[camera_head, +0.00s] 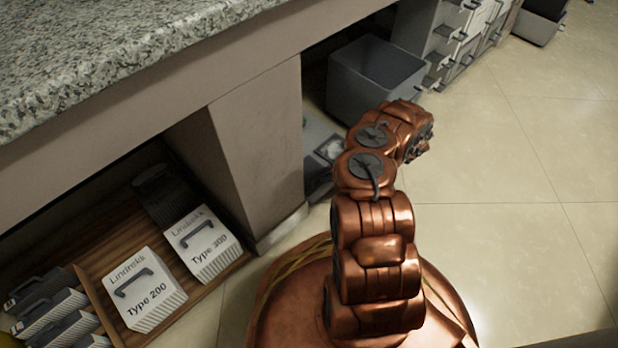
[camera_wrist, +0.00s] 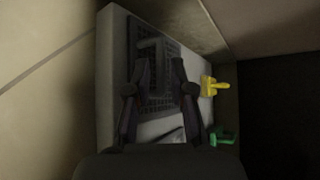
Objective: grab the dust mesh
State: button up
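A dark gridded panel with a grey handle, which looks like the dust mesh (camera_wrist: 160,97), is set on the face of a pale grey unit (camera_wrist: 112,45) in the wrist view. My gripper (camera_wrist: 160,64) is open in front of it, one finger on each side of the panel's middle. The handle shows between the fingertips, and I cannot tell whether they touch it. In the head view the pale grey unit (camera_head: 316,139) sits under the counter, partly hidden by my arm. My gripper is not clearly seen there.
A yellow handle (camera_wrist: 214,86) and a green handle (camera_wrist: 222,137) stick out at the unit's right side. A grey open bin (camera_head: 372,75) stands behind it. White boxes (camera_head: 137,290) lie on a wooden shelf at left. The tiled floor (camera_head: 530,150) at right is clear.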

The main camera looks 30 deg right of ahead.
jog(key=shift+w+a+f, duration=0.25)
jog(key=shift+a, duration=0.3)
grip_shut()
